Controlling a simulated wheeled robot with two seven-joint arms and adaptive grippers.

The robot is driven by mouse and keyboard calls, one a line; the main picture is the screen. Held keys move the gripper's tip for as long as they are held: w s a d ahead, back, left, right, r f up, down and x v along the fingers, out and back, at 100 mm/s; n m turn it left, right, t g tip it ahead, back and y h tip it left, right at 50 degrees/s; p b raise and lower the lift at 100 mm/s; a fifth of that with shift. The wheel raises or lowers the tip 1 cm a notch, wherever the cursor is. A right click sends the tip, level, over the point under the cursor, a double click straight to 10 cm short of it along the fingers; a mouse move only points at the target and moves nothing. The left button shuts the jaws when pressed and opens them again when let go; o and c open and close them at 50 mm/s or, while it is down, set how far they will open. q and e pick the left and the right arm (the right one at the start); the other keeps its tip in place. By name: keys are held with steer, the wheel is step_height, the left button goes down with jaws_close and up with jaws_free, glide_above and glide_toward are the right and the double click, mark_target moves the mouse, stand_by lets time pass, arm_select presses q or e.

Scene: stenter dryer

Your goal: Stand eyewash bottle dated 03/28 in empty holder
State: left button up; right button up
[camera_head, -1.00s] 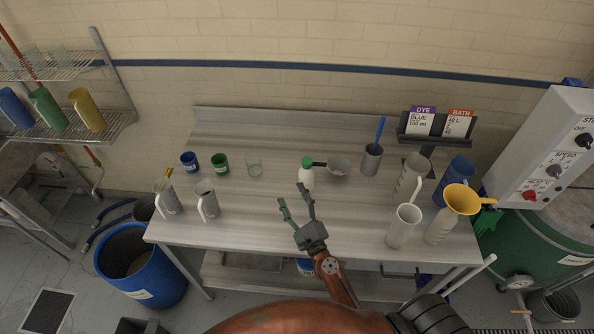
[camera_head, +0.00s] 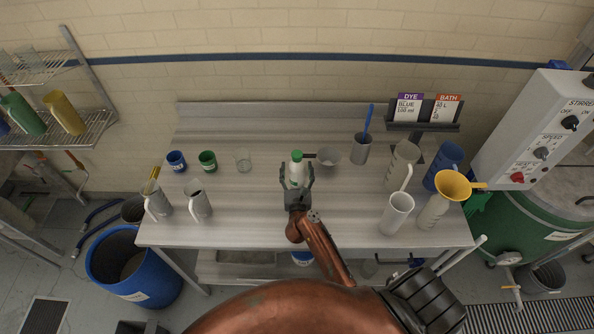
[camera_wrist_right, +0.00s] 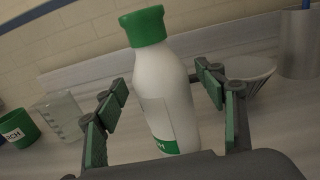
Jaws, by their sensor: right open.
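A white bottle with a green cap (camera_head: 296,167) stands upright on the grey metal table. It also shows close up in the right wrist view (camera_wrist_right: 163,85), with part of a green and white label at its lower side; no date can be read. My right gripper (camera_head: 296,176) is open, with one green-padded finger on each side of the bottle. Gaps show between the pads and the bottle in the wrist view. I cannot make out an empty bottle holder. My left gripper is not in view.
The front middle is clear.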

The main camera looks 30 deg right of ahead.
steer(key=shift+w+d, duration=0.3)
steer(key=shift+w, duration=0.05)
jaws_close()
steer(key=shift+r, duration=0.1)
stand_by(0.6)
